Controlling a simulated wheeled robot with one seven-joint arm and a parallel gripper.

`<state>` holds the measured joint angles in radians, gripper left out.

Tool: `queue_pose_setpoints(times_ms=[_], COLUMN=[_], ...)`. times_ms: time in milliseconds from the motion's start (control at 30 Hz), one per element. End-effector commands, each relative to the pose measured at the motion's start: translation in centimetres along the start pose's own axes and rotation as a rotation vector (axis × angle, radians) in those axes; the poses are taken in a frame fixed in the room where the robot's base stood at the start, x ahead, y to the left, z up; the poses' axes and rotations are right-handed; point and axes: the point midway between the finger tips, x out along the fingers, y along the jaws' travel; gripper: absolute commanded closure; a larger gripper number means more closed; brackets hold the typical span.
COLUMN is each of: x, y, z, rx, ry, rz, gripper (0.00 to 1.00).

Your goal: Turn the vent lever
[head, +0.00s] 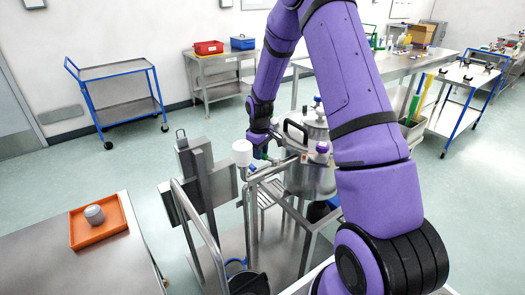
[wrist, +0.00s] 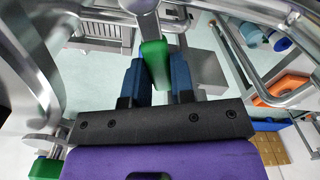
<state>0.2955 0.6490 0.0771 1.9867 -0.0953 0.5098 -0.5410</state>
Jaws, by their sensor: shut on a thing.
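In the wrist view, a lever with a green grip (wrist: 155,62) and a grey metal stem stands between the two blue fingers of my gripper (wrist: 157,72). The fingers are shut on the green grip. The stem runs up to the metal pipework at the top of the view. In the head view, my gripper (head: 262,143) is low beside the steel vessel (head: 308,178), near a white cup-like part (head: 242,153). The arm and gripper hide most of the lever there.
A second green grip (wrist: 46,168) shows at the lower left of the wrist view. Steel rails (head: 196,215) and a purple knob (head: 322,147) surround the work spot. An orange tray (head: 98,234) with a grey cap (head: 94,214) sits on the left table.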

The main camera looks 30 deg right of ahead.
Motion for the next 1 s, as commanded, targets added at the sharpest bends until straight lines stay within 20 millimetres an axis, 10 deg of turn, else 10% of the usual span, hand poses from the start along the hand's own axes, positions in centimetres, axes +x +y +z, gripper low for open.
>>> queue_pose_setpoints(times_ms=[1000], x=[-0.1], y=[-2.8], z=[0.6], rx=[-0.438], ry=[0.001], rz=[0.002], gripper=[1.0])
